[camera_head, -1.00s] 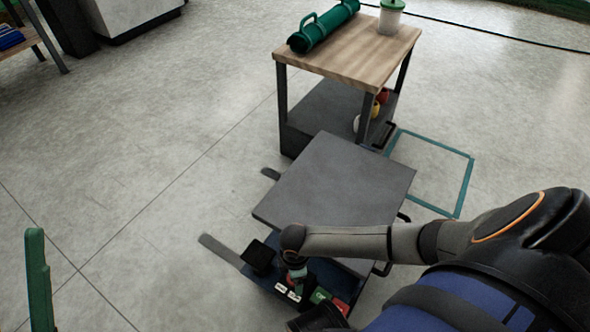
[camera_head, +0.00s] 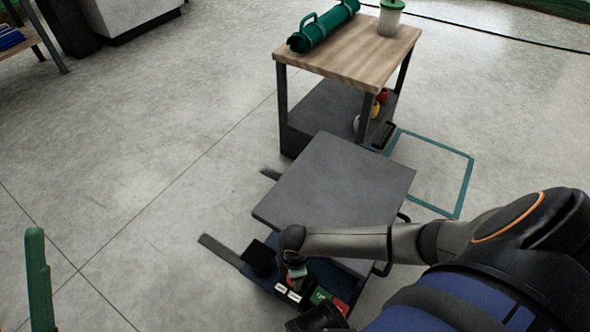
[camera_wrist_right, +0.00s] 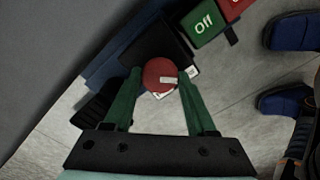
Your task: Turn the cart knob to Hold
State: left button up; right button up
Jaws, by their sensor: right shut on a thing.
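The cart (camera_head: 335,180) has a flat grey top, with a dark blue control panel at its near end. The round red knob (camera_wrist_right: 158,70) with a white pointer mark lies between the green fingertips of my right gripper (camera_wrist_right: 160,80), which is shut on it. In the head view my right gripper (camera_head: 296,273) reaches down to the panel, and the knob is mostly hidden there. Two white labels (camera_head: 288,292) sit by the knob; their words are unreadable. A green finger-like piece at lower left seems to be part of my left gripper (camera_head: 39,280); its opening does not show.
A wooden-topped table (camera_head: 350,50) with a green roll (camera_head: 323,27) and lidded cup (camera_head: 390,18) stands behind the cart. Floor at left is clear.

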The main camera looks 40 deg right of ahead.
pick_arm(q)
jog(key=shift+r, duration=0.2)
pick_arm(e)
jog(key=shift+r, duration=0.1)
